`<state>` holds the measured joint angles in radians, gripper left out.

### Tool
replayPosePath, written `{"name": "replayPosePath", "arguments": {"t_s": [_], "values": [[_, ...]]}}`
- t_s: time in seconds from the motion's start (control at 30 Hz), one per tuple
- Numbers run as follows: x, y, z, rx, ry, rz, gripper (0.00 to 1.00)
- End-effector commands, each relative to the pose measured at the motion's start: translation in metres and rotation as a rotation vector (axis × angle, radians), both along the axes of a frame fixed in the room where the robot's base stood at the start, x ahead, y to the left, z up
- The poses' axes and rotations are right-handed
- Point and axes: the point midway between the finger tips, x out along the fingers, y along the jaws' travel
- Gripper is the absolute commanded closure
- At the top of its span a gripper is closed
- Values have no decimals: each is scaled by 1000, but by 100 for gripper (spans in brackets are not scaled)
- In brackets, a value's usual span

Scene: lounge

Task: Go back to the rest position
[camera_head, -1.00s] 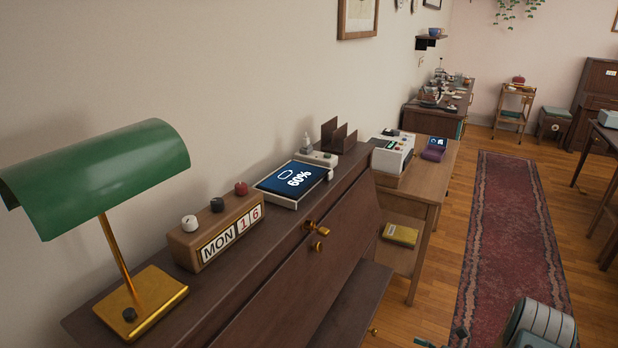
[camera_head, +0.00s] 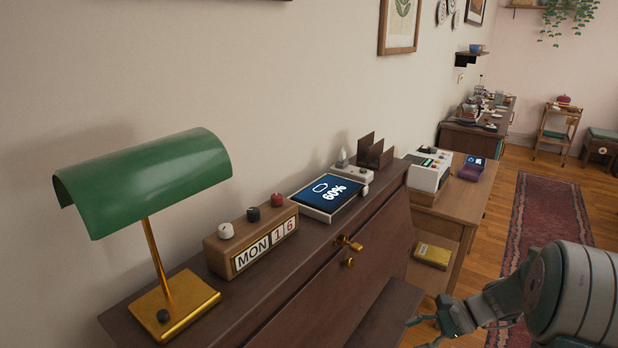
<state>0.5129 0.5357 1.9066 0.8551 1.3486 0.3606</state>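My gripper (camera_head: 432,328) shows at the lower right, at the end of my arm, in front of the dark wooden cabinet (camera_head: 345,287). Its fingers appear spread apart with nothing between them. It is clear of the things on the cabinet top and touches none of them that I can see. Part of my arm is cut off by the right edge of the picture.
On the cabinet stand a green lamp (camera_head: 150,180), a MON 16 calendar block (camera_head: 252,240) and a tablet showing 60% (camera_head: 330,195). A side table (camera_head: 462,215) holds a white device (camera_head: 428,172). Wooden floor and a red rug (camera_head: 545,210) lie to the right.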

Motion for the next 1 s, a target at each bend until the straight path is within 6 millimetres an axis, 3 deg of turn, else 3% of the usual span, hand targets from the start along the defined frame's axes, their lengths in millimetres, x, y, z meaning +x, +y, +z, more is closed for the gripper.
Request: {"name": "replayPosePath", "arguments": {"t_s": [0.4, 1.0], "values": [[-46, 43, 65, -303, -214, 293, 33], [-124, 75, 128, -719, -565, 686, 33]]}}
